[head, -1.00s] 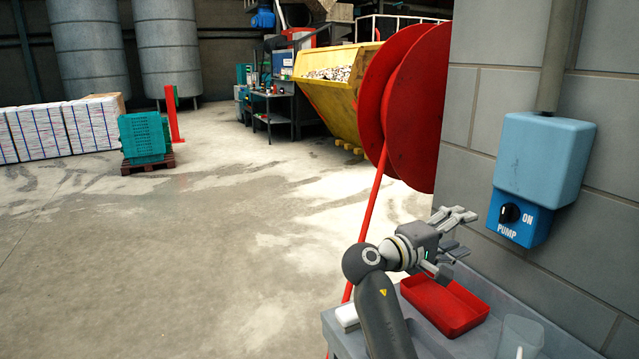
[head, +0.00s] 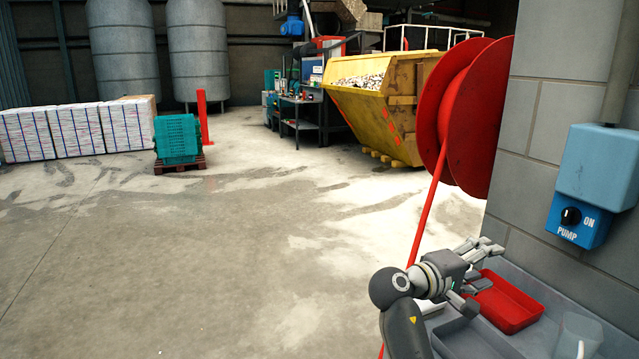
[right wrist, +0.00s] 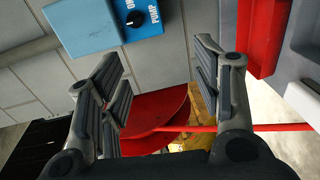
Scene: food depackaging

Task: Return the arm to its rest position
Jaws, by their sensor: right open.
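My right gripper (head: 484,262) is open and empty in the head view, at the lower right. It is held above the grey bench (head: 470,338), just left of and partly in front of a red tray (head: 508,303). In the right wrist view its two fingers (right wrist: 170,90) stand wide apart with nothing between them. The blue pump box (head: 598,165) with a black knob is on the block wall to the right of the gripper. It also shows at the top of the right wrist view (right wrist: 95,25). My left gripper is not in view.
A red hose reel (head: 480,120) is by the wall, its red hose (head: 428,215) hanging down behind my right arm. A clear cup (head: 578,335) stands on the bench. A yellow skip (head: 372,118), teal crates (head: 177,137) and wrapped stacks (head: 75,130) are farther back. The concrete floor at left is clear.

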